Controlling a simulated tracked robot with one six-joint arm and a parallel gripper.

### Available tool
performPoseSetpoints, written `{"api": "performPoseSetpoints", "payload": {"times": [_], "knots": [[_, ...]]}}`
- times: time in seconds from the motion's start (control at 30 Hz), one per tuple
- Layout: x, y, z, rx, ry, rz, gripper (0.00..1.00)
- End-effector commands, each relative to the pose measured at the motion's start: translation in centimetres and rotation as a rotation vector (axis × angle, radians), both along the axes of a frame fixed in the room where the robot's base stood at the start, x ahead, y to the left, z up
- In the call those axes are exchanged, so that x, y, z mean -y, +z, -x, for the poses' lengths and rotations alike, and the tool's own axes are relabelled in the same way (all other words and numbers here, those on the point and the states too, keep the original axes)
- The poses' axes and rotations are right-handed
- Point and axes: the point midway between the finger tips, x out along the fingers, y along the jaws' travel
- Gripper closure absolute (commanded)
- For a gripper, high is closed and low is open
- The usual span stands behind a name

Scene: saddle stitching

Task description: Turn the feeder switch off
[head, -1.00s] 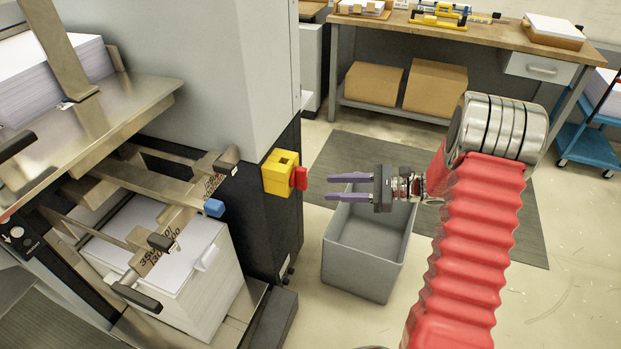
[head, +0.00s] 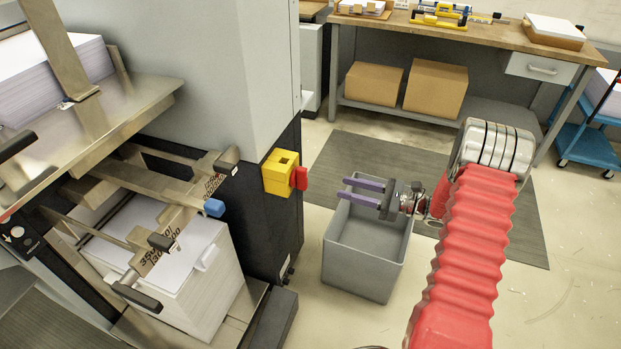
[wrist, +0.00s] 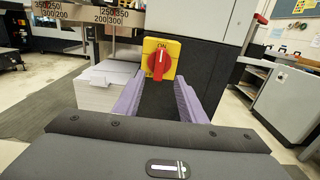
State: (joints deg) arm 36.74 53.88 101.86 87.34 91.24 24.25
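The feeder switch is a yellow box (head: 281,173) with a red knob (head: 299,178), on the dark side of the grey machine in the head view. In the wrist view the red knob (wrist: 159,62) stands upright on the yellow plate (wrist: 172,48), below the letters "ON". My gripper (head: 354,189) is open and empty, to the right of the switch and apart from it. In the wrist view its two purple fingers (wrist: 159,98) lie to either side below the knob, with nothing between them.
A grey open bin (head: 362,263) stands on the floor below my gripper. A blue-tipped bar (head: 213,208) and a paper stack (head: 185,285) are left of the switch. A workbench (head: 480,37) with cardboard boxes (head: 436,88) beneath stands behind.

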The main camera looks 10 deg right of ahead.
Motion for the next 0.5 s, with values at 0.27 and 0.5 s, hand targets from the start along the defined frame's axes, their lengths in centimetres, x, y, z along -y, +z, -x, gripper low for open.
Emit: {"api": "performPoseSetpoints", "payload": {"times": [0.27, 0.5], "knots": [[-3.1, 0.0, -1.9, -0.001, 0.004, 0.001, 0.62], [-6.2, 0.0, -4.0, 0.000, 0.004, 0.001, 0.62]]}}
